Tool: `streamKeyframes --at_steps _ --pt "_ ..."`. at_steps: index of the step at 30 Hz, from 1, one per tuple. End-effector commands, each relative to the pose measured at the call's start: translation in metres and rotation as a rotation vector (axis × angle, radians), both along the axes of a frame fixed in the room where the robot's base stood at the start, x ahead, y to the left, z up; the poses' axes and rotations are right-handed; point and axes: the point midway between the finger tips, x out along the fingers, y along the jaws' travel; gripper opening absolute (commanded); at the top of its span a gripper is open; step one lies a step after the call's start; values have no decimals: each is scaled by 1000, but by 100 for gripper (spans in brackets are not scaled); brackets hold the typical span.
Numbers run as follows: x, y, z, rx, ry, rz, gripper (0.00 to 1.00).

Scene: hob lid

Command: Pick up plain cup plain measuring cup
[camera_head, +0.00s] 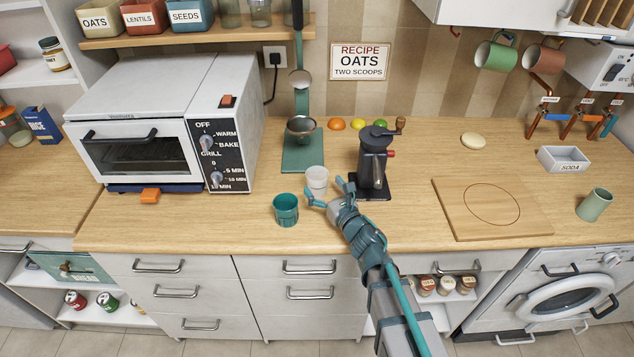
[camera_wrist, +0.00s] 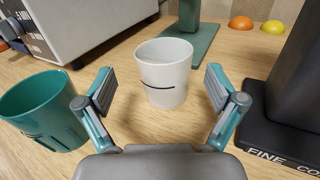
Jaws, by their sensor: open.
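The plain white measuring cup (camera_head: 317,179) stands upright on the wooden counter, in front of the green stand. In the wrist view the white cup (camera_wrist: 166,75) has a single dark line on its side and stands just beyond my gripper, centred between the fingers. My gripper (camera_head: 328,194) is open and empty, close to the counter; its two fingers spread apart in the wrist view (camera_wrist: 160,92). A teal cup (camera_head: 286,209) stands to the left of my gripper, and it also shows at the left of the wrist view (camera_wrist: 44,112).
A dark coffee grinder (camera_head: 373,165) stands close on the right of the white cup. The green stand (camera_head: 302,150) is behind it. A toaster oven (camera_head: 165,125) is at the left. A wooden board (camera_head: 455,222) lies to the right, with some clear counter before it.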

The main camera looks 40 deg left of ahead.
Motion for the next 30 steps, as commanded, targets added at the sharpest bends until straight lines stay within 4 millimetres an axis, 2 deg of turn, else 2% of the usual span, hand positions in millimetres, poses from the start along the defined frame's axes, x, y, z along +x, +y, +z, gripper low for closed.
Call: streamKeyframes --at_steps 13,21,23,30 --pt "25 43 1 0 0 0 94" --pt "25 45 -1 0 0 0 94" --pt "25 45 -1 0 0 0 87" --pt "25 45 -1 0 0 0 47"
